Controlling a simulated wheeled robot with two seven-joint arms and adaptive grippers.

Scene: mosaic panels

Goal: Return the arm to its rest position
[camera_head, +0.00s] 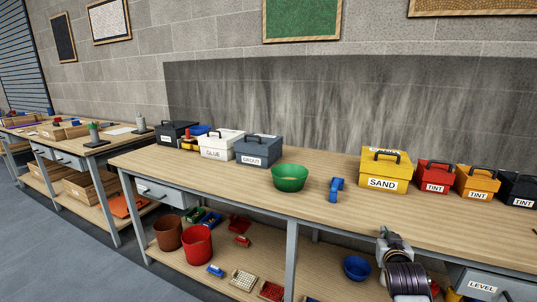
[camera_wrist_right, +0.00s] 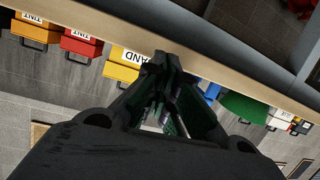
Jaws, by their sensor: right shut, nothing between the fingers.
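My right gripper (camera_head: 388,238) is in front of the workbench's front edge at the lower right of the head view. It is shut and empty, and my arm comes in from the bottom. In the right wrist view its dark fingers (camera_wrist_right: 167,62) meet near the middle, with the bench and boxes beyond, the picture turned over. It touches none of the boxes that I can see. My left gripper does not show in either view.
The workbench (camera_head: 235,184) carries a green bowl (camera_head: 289,178), a blue item (camera_head: 336,188), the yellow SAND box (camera_head: 384,172), red TINT box (camera_head: 435,176) and grey GROUT box (camera_head: 258,151). Red buckets (camera_head: 197,245) and a blue bowl (camera_head: 356,268) stand on the lower shelf.

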